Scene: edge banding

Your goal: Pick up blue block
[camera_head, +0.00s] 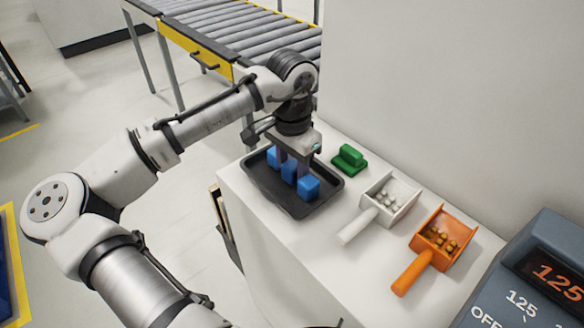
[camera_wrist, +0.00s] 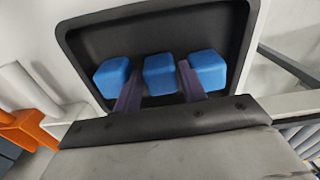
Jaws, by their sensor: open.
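Three blue blocks lie in a row in a black tray (camera_head: 262,198) on the white counter. In the head view the near right block (camera_head: 308,187), the middle block (camera_head: 289,170) and the far left block (camera_head: 272,157) show. My gripper (camera_head: 290,172) points down over the tray, its fingers partly hiding the blocks. In the wrist view the fingers stand apart on either side of the middle block (camera_wrist: 160,75), between the left block (camera_wrist: 112,77) and the right block (camera_wrist: 207,70). I cannot tell whether the fingers touch it.
Right of the tray are a green block-shaped item (camera_head: 348,159), a white scoop (camera_head: 386,199) with small pieces and an orange scoop (camera_head: 440,240) with brass-coloured pieces. A grey machine (camera_head: 540,290) with a display stands at right. A wall rises behind; a roller conveyor (camera_head: 235,30) is beyond.

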